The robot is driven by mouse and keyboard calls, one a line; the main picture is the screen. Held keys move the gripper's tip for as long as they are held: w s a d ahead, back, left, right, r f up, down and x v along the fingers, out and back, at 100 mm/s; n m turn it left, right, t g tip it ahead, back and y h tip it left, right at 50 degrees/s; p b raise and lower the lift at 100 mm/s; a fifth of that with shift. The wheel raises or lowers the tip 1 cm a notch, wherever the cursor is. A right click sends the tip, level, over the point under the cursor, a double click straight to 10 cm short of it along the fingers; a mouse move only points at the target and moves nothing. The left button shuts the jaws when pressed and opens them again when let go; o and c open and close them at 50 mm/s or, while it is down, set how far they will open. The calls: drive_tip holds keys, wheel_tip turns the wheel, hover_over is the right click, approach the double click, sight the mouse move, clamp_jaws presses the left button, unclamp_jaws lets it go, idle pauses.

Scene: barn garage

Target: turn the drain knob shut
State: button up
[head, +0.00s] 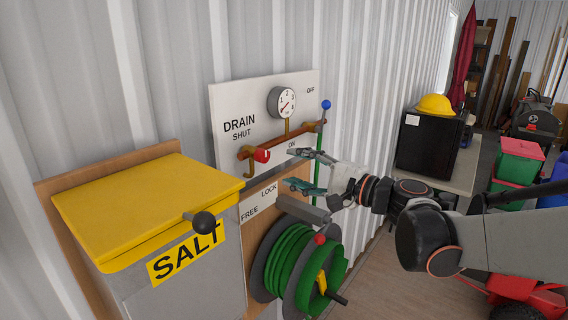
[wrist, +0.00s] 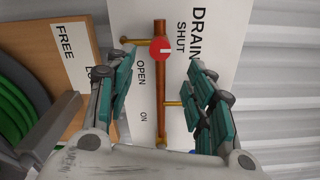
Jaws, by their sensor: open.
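The drain knob is a small round red knob (head: 262,155) with a white mark, on a brass tap at the left end of a copper pipe (head: 292,137). It is on a white panel (head: 225,110) below the words DRAIN and SHUT. In the wrist view the red knob (wrist: 162,49) lies ahead of and between my fingers, its white mark pointing across the pipe. My gripper (head: 307,171) is open and empty, to the right of the knob and apart from it. The word OPEN shows beside the pipe in the wrist view.
A pressure gauge (head: 282,102) and a blue-tipped lever (head: 326,104) are on the panel. A green hose reel (head: 292,262) with a red-tipped lever (head: 320,239) is below. A yellow-lidded salt bin (head: 150,205) stands at left. A black cabinet (head: 427,143) is behind my arm.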

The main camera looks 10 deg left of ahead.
drive_tip(key=shift+v, duration=1.4)
